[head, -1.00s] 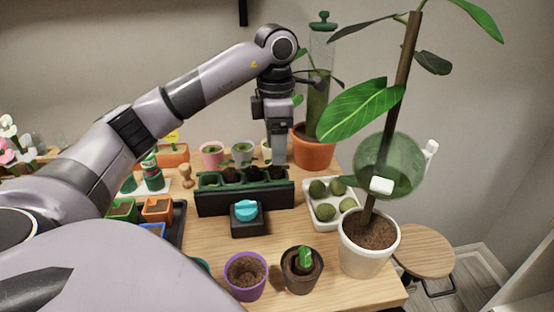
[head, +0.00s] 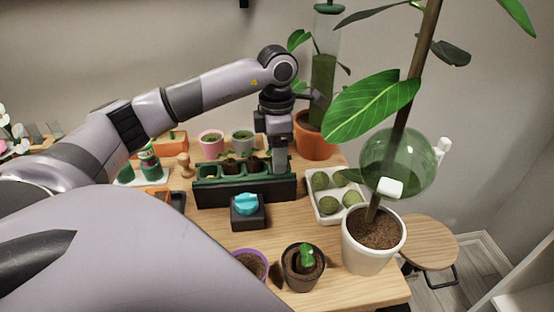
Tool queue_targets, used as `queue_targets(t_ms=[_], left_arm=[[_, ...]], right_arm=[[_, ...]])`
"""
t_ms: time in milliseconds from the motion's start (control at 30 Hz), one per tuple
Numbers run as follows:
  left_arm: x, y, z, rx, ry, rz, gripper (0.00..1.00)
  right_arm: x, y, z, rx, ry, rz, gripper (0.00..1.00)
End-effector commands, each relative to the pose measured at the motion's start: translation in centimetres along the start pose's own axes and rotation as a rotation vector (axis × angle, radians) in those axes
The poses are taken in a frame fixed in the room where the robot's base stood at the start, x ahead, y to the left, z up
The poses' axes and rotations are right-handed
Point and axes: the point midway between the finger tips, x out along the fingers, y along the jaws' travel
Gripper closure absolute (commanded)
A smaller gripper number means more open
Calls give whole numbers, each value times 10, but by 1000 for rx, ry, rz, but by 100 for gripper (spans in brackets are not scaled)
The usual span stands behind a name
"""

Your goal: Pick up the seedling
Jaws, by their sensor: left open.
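My left gripper (head: 280,168) points straight down over the right end of a dark seedling tray (head: 245,193) with green cells. It is open; its fingertips hide the rightmost cell, and I cannot tell whether they touch anything there. Dark soil plugs (head: 253,164) show in the cells left of the gripper. No seedling can be made out clearly in the tray. A small green plant (head: 306,255) stands in a dark pot (head: 303,279) at the front of the table. My right gripper is not in view.
A black block with a turquoise knob (head: 247,204) stands in front of the tray. A white tray of round green balls (head: 325,208) and a tall plant in a white pot (head: 369,258) are on the right. A terracotta pot (head: 316,143) stands behind the gripper.

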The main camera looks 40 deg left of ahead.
Motion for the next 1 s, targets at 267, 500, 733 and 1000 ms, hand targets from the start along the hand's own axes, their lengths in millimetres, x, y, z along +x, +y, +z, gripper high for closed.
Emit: queue_targets(t_ms=[267,500,733,1000], left_arm=[[3,0,0,-1,-1,1,36],[3,0,0,-1,-1,1,95],[3,0,0,-1,-1,1,96],[-2,1,0,-1,-2,1,96]], right_arm=[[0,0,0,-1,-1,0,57],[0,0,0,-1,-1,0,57],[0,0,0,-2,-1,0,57],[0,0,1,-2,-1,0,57]])
